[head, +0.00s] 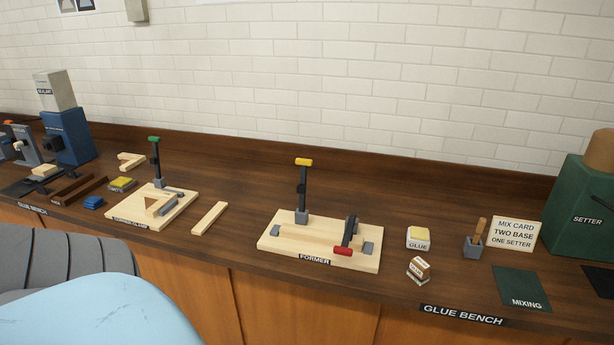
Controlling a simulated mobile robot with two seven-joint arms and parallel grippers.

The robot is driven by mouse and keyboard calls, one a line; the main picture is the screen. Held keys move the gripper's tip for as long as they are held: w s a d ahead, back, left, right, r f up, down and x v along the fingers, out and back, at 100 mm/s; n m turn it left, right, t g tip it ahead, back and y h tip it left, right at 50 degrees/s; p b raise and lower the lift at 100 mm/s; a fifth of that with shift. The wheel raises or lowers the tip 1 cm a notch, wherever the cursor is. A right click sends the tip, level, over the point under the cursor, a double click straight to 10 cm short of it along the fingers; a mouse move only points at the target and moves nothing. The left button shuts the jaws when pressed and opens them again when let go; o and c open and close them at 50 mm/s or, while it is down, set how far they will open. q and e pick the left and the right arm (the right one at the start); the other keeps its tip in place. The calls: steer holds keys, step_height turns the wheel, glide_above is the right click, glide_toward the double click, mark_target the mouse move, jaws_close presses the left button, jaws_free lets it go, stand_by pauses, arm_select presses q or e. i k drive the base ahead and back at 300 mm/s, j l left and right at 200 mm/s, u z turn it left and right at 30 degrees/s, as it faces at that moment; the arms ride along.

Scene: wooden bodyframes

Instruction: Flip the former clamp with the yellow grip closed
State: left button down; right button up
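The former (284,246) is a pale wooden board labelled FORMER, in the middle of the bench in the head view. Its clamp with the yellow grip (304,162) stands at the back left of the board, its dark lever (303,185) upright above a grey block. A second clamp, with a red grip (342,251), sits at the right of the board with its grip low at the front edge. A pale wooden strip lies across the board between the clamps. Neither my left nor my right gripper shows in the head view.
Left of the former are a loose wooden strip (209,218) and another board (174,222) with an upright green-gripped clamp (154,139).

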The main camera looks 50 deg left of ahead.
mark_target(301, 189)
steer(key=u, duration=1.5)
steer(key=i+j+z, duration=0.1)
steer(key=z, duration=0.3)
steer(key=j+z, duration=0.2)
steer(key=z, duration=0.15)
steer(key=i+j+z, duration=0.15)
steer(key=z, duration=0.25)
steer(key=j+z, duration=0.35)
steer(key=j, duration=1.15)
steer(key=i+j, duration=0.1)
steer(key=j, duration=0.25)
